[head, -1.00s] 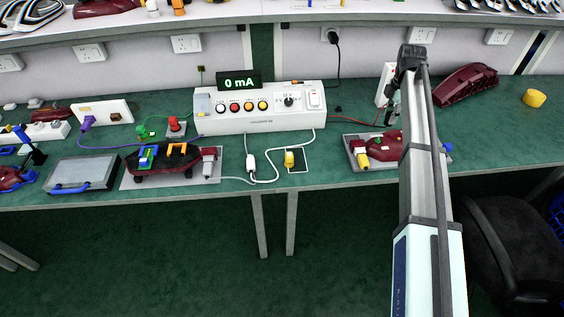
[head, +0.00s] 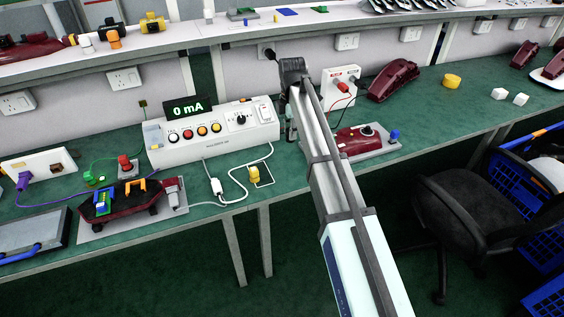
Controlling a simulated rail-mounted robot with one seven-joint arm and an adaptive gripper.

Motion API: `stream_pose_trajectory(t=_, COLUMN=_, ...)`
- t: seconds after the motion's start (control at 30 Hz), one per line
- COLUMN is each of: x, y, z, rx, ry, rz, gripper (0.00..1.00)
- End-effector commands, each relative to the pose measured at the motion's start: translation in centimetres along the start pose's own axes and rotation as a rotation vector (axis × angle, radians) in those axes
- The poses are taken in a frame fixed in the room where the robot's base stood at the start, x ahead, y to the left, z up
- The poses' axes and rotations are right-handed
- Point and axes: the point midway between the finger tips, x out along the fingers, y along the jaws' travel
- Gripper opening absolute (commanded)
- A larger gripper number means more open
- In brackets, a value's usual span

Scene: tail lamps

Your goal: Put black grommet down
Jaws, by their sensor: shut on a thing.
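My gripper (head: 291,132) is at the far end of my arm, low over the back of the bench, left of the red tail lamp (head: 350,140). My arm hides part of it. Its jaws are shut on the black grommet, which is too small and too covered to make out. The lamp lies on a grey plate (head: 385,150) and has a dark round opening or ring on its top. My arm covers the plate's left end. A blue knob (head: 394,135) stands at its right end.
A white meter box (head: 213,132) reading 0 mA and another lamp on a plate (head: 130,221) are to the left. A white socket box (head: 341,88), a red lamp cover (head: 393,79) and a yellow cylinder (head: 452,81) stand right. Bench at right is mostly clear.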

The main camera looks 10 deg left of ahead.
Motion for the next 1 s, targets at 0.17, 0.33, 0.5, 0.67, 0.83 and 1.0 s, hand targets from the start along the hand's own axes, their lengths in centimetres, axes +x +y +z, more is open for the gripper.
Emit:
stream_pose_trajectory(t=0.17, x=4.4, y=-0.1, z=0.0, rx=-0.001, ry=0.001, rz=-0.003, gripper=0.0)
stream_pose_trajectory(t=0.33, x=7.8, y=-0.1, z=0.0, rx=-0.001, ry=0.0, rz=-0.001, gripper=0.0)
stream_pose_trajectory(t=0.5, x=9.5, y=0.0, z=0.0, rx=-0.001, ry=0.0, rz=0.0, gripper=0.0)
stream_pose_trajectory(t=0.67, x=10.3, y=0.0, z=0.0, rx=-0.001, ry=0.0, rz=0.0, gripper=0.0)
stream_pose_trajectory(t=0.83, x=12.5, y=0.0, z=0.0, rx=-0.001, ry=0.0, rz=-0.001, gripper=0.0)
stream_pose_trajectory(t=1.0, x=14.1, y=0.0, z=0.0, rx=-0.001, ry=0.0, rz=0.001, gripper=0.0)
